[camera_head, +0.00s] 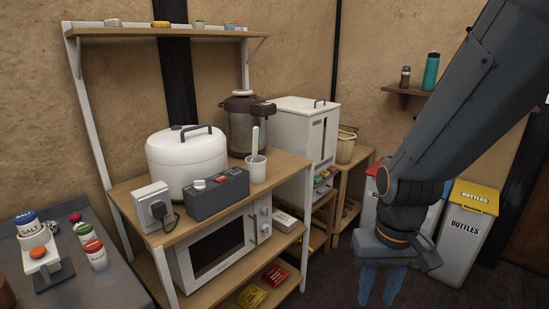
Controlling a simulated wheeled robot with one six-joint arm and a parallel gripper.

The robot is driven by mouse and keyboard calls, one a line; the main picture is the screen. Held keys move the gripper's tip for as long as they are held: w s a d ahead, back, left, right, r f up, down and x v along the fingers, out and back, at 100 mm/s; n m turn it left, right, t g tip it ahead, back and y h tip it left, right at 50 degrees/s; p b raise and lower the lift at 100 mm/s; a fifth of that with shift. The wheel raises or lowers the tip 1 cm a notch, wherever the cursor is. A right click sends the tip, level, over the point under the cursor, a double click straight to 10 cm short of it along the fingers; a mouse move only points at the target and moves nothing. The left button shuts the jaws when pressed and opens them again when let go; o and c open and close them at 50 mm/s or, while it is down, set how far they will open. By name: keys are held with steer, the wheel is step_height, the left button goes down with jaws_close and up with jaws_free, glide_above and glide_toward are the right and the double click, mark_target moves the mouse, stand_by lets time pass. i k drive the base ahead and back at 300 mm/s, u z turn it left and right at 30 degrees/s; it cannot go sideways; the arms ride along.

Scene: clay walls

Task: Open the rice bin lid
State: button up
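The rice bin appears to be the tall white box (301,143) behind the right end of the wooden shelf unit.
A white cooker (187,156), a brown dispenser pot (246,124) and a cup (256,169) stand on the shelf unit left of the bin. A small wooden stand (351,178) holds a basket (346,147) right of it. A bottles bin (467,230) stands behind my arm.

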mark_target(307, 108)
steer(key=z, duration=0.05)
steer(key=i, duration=0.85)
steer(key=z, duration=0.95)
steer(key=i, duration=1.05)
steer(key=u, duration=0.3)
steer(key=i, duration=1.15)
steer(key=u, duration=0.7)
